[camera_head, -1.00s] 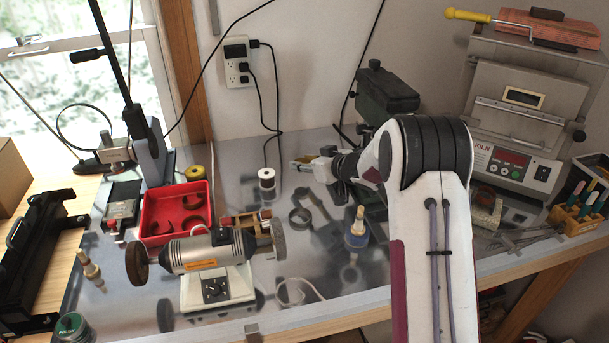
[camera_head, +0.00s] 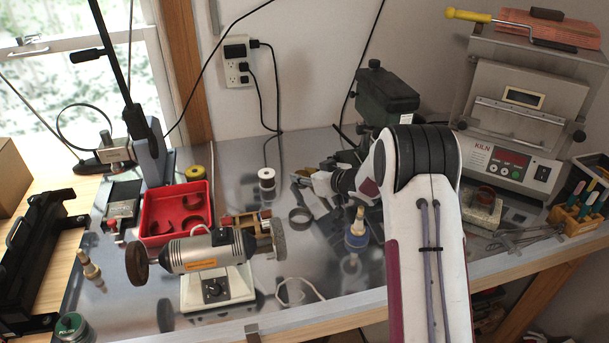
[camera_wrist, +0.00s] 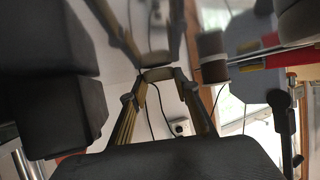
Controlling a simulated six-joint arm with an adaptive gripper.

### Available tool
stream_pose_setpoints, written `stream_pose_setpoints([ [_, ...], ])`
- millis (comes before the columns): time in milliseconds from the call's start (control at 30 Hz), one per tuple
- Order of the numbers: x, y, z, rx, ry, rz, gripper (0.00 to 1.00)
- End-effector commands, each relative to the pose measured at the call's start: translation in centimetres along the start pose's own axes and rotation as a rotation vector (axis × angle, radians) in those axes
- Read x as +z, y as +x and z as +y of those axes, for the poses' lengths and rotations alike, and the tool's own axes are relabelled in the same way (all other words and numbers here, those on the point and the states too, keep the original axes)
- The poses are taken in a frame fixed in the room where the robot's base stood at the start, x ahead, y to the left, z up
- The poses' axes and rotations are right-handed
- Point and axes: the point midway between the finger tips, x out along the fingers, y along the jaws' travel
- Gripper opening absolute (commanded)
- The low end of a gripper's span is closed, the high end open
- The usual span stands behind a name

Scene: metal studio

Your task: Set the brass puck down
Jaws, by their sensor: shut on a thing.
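The bench grinder (camera_head: 208,252) and red tray (camera_head: 147,237) are to the left. A blue-based bottle (camera_head: 357,236) is to the right. Bare metal benchtop (camera_head: 235,188) lies left of the spool.

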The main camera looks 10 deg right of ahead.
Motion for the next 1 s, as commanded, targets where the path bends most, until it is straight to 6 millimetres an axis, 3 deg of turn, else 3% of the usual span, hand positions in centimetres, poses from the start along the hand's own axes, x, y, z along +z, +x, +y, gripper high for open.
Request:
stream_pose_setpoints([
  [300,0.28,0.13,0.00,0.000,0.001,0.000,0.11],
  [333,0.30,0.14,0.00,0.000,0.001,0.000,0.33],
  [400,0.27,0.13,0.00,0.000,0.001,0.000,0.47],
  [1000,-0.02,-0.61,0.05,0.001,0.001,-0.001,0.47],
])
